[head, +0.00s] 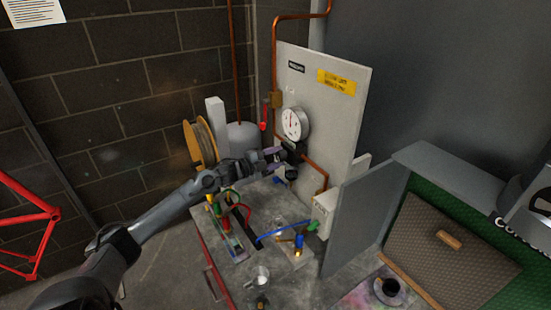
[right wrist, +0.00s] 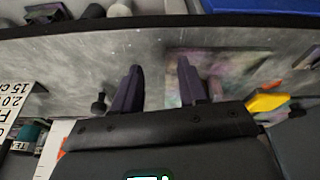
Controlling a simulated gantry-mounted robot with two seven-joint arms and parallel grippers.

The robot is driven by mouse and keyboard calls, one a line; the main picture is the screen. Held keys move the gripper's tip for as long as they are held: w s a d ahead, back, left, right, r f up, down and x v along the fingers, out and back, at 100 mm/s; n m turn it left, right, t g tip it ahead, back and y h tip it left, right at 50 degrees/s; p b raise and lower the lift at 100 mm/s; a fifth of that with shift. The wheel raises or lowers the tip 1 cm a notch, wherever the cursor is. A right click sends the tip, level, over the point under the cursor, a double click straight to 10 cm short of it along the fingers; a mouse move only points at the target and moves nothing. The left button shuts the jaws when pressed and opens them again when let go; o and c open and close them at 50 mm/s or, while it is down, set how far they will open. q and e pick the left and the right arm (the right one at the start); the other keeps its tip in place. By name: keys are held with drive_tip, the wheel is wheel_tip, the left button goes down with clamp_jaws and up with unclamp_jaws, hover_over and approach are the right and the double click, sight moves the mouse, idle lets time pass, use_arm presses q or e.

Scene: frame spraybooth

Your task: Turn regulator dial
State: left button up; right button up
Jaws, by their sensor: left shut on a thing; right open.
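The regulator sits on the grey upright panel (head: 349,85), under a round white pressure gauge (head: 294,123) with a red needle. My left gripper (head: 284,155) reaches in from the left and is shut on the regulator dial, just below the gauge. The fingers and the dark regulator body hide most of the dial. A dark round part (head: 291,173) shows just below the gripper. My right gripper (right wrist: 158,85) is open and empty in the right wrist view, above a grey, paint-stained surface.
A red-handled valve (head: 263,127) and copper pipes (head: 275,60) run beside the panel. A hose reel (head: 200,143) stands behind my left arm. The bench below holds tools, a blue hose (head: 283,229) and a clear cup (head: 261,275). A grey partition (head: 362,222) stands to the right.

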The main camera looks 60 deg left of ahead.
drive_tip(key=shift+d, duration=0.1)
idle(0.3)
use_arm(q)
drive_tip(key=o, duration=1.1)
drive_tip(key=shift+c, duration=0.2)
drive_tip(key=shift+s, duration=0.1)
use_arm(e)
drive_tip(key=shift+r+p, duration=0.4)
use_arm(q)
drive_tip(key=s, duration=1)
drive_tip(key=shift+s+r, duration=0.15)
drive_tip(key=shift+s, duration=0.15)
